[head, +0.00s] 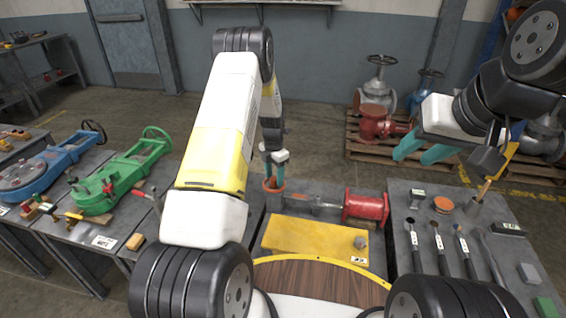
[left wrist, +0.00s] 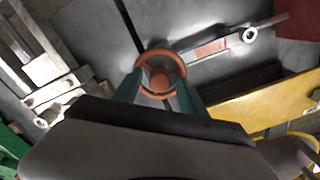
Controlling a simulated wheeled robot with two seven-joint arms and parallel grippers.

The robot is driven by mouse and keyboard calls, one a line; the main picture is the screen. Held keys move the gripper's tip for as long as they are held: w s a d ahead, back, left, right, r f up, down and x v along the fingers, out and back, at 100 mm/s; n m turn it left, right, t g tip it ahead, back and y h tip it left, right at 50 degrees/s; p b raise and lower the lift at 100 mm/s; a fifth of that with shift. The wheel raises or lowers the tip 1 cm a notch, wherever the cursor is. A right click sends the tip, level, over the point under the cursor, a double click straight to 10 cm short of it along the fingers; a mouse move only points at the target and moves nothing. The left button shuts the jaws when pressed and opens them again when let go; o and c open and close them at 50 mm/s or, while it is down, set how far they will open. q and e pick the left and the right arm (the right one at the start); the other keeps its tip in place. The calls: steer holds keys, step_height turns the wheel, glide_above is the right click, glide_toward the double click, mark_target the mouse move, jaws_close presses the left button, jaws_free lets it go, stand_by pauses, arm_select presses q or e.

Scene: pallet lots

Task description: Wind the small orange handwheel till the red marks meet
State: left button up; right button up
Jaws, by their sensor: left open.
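The small orange handwheel (head: 272,187) sits on the grey bench, left of a red flanged part. It also shows in the left wrist view (left wrist: 161,77) as a ring with a round hub. My left gripper (head: 274,170) is open, its teal fingers on either side of the wheel; contact with the rim is not clear. A rod assembly with a reddish strip (left wrist: 210,48) runs right from the wheel. The red marks cannot be made out singly. My right gripper (head: 423,149) is open and empty, in the air at the right.
The red flanged part (head: 366,206) stands right of the wheel. A yellow block (head: 315,240) lies in front. A right-hand table (head: 455,215) holds tools and an orange disc (head: 443,204). Green (head: 120,180) and blue valves (head: 50,165) lie at left. Pallets with valves stand behind.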

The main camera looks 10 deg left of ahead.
arm_select(q)
jaws_close()
steer(key=shift+m, duration=0.3)
